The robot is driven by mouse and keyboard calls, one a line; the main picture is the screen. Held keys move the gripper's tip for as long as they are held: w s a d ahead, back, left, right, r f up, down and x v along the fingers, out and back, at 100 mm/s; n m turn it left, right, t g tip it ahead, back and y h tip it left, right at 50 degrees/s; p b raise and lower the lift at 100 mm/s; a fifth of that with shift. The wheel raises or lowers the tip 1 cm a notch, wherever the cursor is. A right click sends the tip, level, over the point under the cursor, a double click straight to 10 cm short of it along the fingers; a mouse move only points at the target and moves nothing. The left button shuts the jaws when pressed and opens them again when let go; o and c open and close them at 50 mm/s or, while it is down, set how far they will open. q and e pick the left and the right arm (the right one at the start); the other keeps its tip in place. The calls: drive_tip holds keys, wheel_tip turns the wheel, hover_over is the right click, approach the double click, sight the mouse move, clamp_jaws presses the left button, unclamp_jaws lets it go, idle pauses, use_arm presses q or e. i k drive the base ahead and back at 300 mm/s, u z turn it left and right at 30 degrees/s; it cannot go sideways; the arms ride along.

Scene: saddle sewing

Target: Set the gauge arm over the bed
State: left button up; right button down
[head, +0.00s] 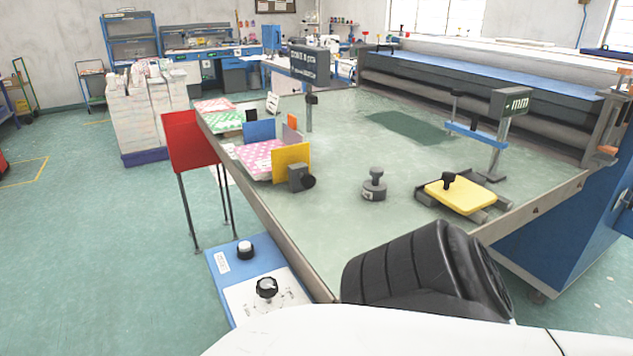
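A grey gauge post with a dark display head marked "mm" (512,102) stands at the right side of the green-topped table (340,215). A blue bar (475,133) extends left from the post above the tabletop, with a dark upright piece near its left end. I take this bar as the gauge arm. A yellow pad with a black knob (465,198) lies in a dark frame in front of the post; it may be the bed. The bar appears behind the pad, not above it. Neither of my grippers is in view.
A dark grey weight (374,185) stands left of the pad. Coloured panels around pink patterned sheets (259,158) line the table's left edge. Another post carries a dark sign (309,62) at the back. A blue-and-white control box (258,285) sits low at left.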

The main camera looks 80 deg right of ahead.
sight(472, 132)
drive_tip(key=u, duration=0.1)
drive_tip(key=k, duration=1.3)
drive_tip(key=z, duration=1.75)
